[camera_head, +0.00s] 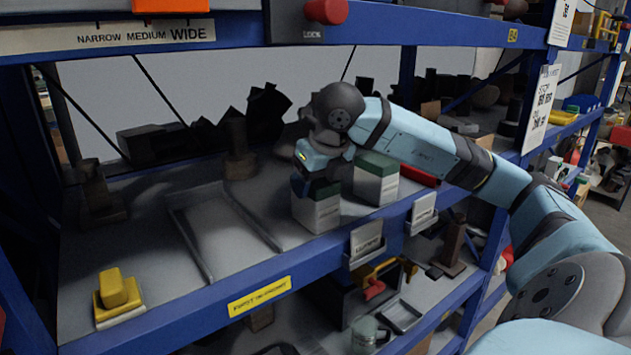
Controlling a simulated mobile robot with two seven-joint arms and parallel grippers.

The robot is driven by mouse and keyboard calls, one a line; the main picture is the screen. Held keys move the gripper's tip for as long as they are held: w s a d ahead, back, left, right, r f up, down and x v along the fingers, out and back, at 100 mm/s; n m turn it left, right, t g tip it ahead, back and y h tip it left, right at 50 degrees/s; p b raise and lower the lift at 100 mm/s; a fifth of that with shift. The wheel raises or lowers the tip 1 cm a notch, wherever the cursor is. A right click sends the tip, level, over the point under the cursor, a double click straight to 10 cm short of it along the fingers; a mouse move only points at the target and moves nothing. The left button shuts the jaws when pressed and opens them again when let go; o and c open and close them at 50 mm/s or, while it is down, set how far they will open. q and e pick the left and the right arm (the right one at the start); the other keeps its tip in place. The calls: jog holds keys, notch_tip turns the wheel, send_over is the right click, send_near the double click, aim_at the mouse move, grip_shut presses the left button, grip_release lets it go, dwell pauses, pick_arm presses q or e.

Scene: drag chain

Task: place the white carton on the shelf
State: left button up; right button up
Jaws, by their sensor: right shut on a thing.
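A white carton with a dark green top (316,212) stands upright at the shelf's front edge, left of a second, similar carton. My right gripper (318,187) reaches down from above and is shut on this carton's top; the fingers are partly hidden by the wrist. The carton's base is at the grey shelf board (150,240), but I cannot tell whether it bears on it. The second white carton with a green top (376,182) stands on the shelf just to the right, partly behind my arm. My left gripper is not in view.
A yellow block (118,292) sits at the shelf's front left. A flat grey frame (205,245) lies left of the carton. Dark parts (240,145) crowd the back. A red object (418,176) lies to the right. The blue front beam (215,305) carries label holders.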

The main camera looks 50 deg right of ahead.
jog(key=o, duration=1)
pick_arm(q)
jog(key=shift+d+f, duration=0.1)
pick_arm(e)
jog(key=shift+o, duration=0.2)
jog(key=shift+r+p, duration=0.25)
jog(key=shift+p, duration=0.15)
jog(key=shift+s+r, duration=0.1)
jog(key=shift+r, duration=0.25)
jog(key=shift+s+a+r, duration=0.15)
jog(key=shift+s+r, duration=0.55)
jog(key=shift+r, duration=0.2)
pick_arm(q)
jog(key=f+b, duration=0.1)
jog(key=b, duration=0.2)
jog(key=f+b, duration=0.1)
jog(key=b, duration=0.3)
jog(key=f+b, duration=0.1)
jog(key=b, duration=0.2)
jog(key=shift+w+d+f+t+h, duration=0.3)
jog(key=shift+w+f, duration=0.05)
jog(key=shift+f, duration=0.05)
pick_arm(e)
jog(key=s+a, duration=0.2)
jog(key=s, duration=0.9)
jog(key=shift+a, duration=0.35)
